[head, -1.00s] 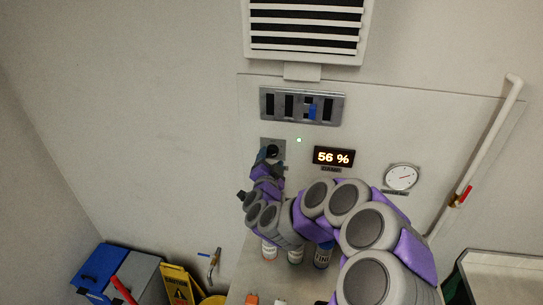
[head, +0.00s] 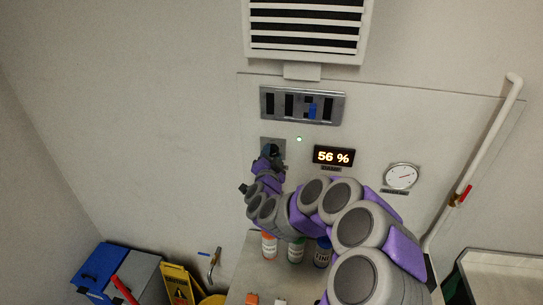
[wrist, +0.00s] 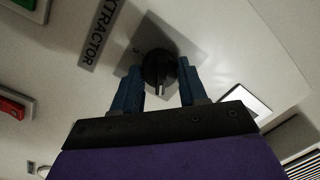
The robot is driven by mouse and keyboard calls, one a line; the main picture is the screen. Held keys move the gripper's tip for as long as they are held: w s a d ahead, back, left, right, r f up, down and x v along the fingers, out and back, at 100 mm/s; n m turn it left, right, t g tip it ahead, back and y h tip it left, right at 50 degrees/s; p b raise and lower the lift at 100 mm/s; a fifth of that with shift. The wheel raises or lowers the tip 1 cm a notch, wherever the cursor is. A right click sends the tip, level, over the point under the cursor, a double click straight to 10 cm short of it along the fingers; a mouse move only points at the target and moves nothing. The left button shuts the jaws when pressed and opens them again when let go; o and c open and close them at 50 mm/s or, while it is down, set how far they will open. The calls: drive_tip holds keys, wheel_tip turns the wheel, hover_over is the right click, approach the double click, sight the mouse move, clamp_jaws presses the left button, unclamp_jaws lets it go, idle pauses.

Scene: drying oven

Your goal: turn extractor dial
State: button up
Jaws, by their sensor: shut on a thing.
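The extractor dial is a round black knob (wrist: 158,68) on a grey square plate, beside a label reading "EXTRACTOR" in the wrist view. My gripper (wrist: 160,85) has its two blue fingers on either side of the knob, shut on it. In the head view my gripper (head: 272,152) is at the grey dial plate (head: 267,142) on the wall and covers most of the dial. A lit display (head: 333,156) to the right reads 56 %.
A slotted panel (head: 303,106) with a blue slider is above the dial, under a vent (head: 305,28). A round gauge (head: 401,177) and a pipe with a red valve (head: 464,194) are to the right. Bottles (head: 296,250) stand on a bench below.

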drive_tip(key=c, duration=0.4)
drive_tip(key=shift+n+p, duration=0.3)
drive_tip(key=shift+p, duration=0.1)
drive_tip(key=n+p, duration=0.1)
drive_tip(key=p, duration=0.1)
drive_tip(key=n+p, duration=0.1)
drive_tip(key=n, duration=0.1)
drive_tip(key=shift+r+n+p, duration=0.3)
drive_tip(key=shift+p, duration=0.1)
drive_tip(key=n+p, duration=0.3)
drive_tip(key=shift+a+g, duration=0.1)
drive_tip(key=shift+g, duration=0.3)
drive_tip(key=shift+a+n+h+p, duration=0.1)
drive_tip(key=shift+n+h+p, duration=0.2)
drive_tip(key=shift+n+p, duration=1.55)
drive_tip(key=shift+n, duration=0.45)
